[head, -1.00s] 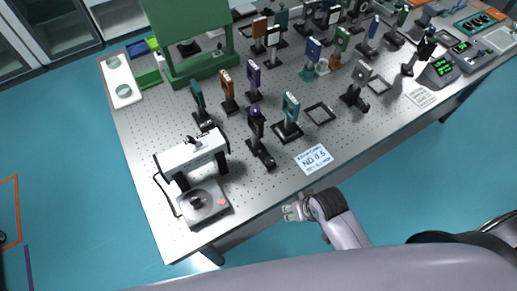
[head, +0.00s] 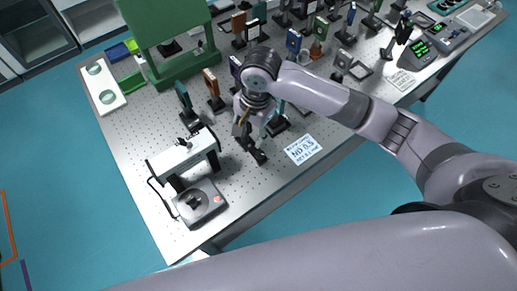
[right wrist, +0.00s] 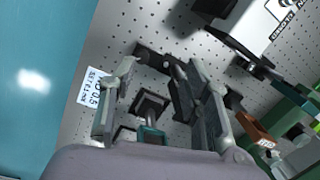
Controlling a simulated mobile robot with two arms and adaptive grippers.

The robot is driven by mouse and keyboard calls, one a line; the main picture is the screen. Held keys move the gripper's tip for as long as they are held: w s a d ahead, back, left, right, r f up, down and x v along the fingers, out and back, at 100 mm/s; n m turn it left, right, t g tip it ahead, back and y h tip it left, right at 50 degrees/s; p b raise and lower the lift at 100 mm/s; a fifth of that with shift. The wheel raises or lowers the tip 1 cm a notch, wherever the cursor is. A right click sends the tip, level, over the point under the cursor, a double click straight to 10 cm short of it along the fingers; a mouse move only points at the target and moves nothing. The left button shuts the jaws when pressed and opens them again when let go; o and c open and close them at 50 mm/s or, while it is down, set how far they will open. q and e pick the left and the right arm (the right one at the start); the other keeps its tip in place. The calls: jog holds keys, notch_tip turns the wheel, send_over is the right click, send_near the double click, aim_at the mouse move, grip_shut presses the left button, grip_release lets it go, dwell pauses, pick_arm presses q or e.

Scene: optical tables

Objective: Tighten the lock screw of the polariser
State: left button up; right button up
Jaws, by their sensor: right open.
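A dark post-mounted optic (head: 241,131) stands on a long black base near the front of the optical table. It may be the polariser; I cannot read a label on it, and its lock screw is too small to make out. My right gripper (head: 253,120) is over it, pointing down. In the right wrist view my right gripper (right wrist: 162,66) has its two fingers spread, with the dark mount (right wrist: 182,90) between them, closer to the right finger. I cannot tell whether it touches. My left gripper is not in view.
A teal mount (right wrist: 151,134) stands close beside the gripper, partly hidden in the head view. An ND 0.5 card (head: 301,149) lies at the table's front edge. A white bridge-shaped device (head: 184,153) and grey control box (head: 199,203) stand left. Several mounts crowd behind.

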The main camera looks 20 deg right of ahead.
aim_at(260, 154)
jog(key=w+d+r+m+h, duration=0.1)
jog(key=d+r+m, duration=0.2)
notch_tip(260, 154, down, 17)
jog(key=p, duration=0.3)
jog(key=shift+w+d+p, duration=0.1)
jog(key=shift+p, duration=0.2)
grip_shut()
dwell(0.4)
